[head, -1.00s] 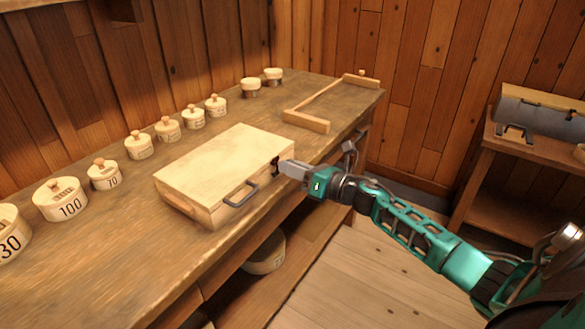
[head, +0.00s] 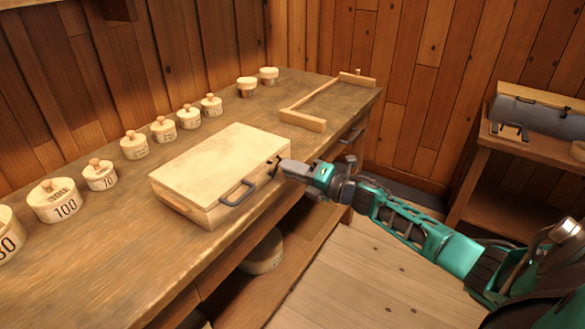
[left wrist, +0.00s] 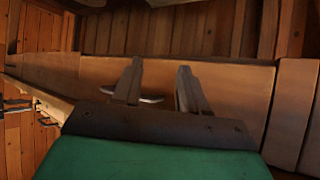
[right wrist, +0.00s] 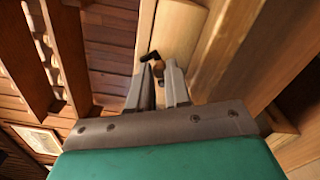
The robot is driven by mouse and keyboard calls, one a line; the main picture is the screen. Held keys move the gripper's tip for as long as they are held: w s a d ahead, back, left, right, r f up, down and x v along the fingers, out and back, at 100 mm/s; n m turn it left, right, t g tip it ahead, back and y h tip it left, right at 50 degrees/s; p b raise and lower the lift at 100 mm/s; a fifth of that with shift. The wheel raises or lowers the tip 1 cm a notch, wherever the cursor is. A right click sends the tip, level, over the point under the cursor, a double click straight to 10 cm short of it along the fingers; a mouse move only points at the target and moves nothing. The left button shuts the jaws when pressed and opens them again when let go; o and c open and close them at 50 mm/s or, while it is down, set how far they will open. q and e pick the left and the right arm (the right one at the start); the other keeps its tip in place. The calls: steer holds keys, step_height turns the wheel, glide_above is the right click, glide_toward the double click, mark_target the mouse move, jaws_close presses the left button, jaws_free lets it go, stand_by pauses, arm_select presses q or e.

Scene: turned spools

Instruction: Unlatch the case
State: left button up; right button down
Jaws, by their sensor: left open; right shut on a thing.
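The case (head: 222,165) is a flat pale wooden box lying on the workbench with its lid down. A dark handle (head: 238,194) is on its front side. A small dark latch (head: 274,161) is near its right front corner. My right gripper (head: 284,166) is at that corner, shut on the latch, whose dark end shows beyond the fingertips in the right wrist view (right wrist: 151,57). The fingers hide part of the latch, and I cannot tell whether it has turned. My left gripper (left wrist: 160,72) is open and empty in the left wrist view, and is not in the head view.
Several lidded round pots (head: 134,145) stand along the back of the workbench (head: 120,250). A wooden frame (head: 303,121) lies at its far right end. A side table (head: 540,148) with a grey-topped case (head: 540,110) stands at the right.

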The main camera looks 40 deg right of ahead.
steer(key=shift+f+m, duration=0.2)
steer(key=shift+m, duration=0.6)
steer(key=c, duration=1.1)
jaws_free()
steer(key=shift+o, duration=0.2)
steer(key=v, duration=1.3)
steer(key=shift+f, duration=0.1)
